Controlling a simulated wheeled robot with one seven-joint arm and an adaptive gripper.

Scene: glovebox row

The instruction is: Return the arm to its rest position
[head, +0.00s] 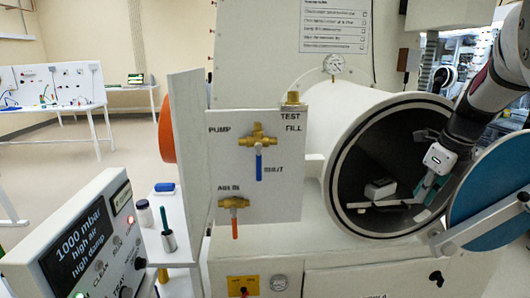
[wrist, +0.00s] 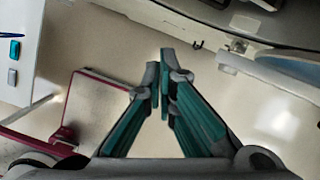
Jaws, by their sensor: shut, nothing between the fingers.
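My gripper (head: 428,184) is in front of the open round port (head: 377,150) of the white glovebox chamber in the head view. My arm comes in from the upper right. In the wrist view my gripper (wrist: 161,75) has its teal fingers together at the tips, with nothing between them. A small white and dark block (head: 380,188) sits on a light tray (head: 385,204) inside the port. The blue round door (head: 492,185) stands open at the right, close to my arm.
A valve panel (head: 256,165) with blue and red handles is left of the port. A display box (head: 75,245) reading 1000 mbar stands front left. Open floor (head: 130,150) lies at the left, before a bench.

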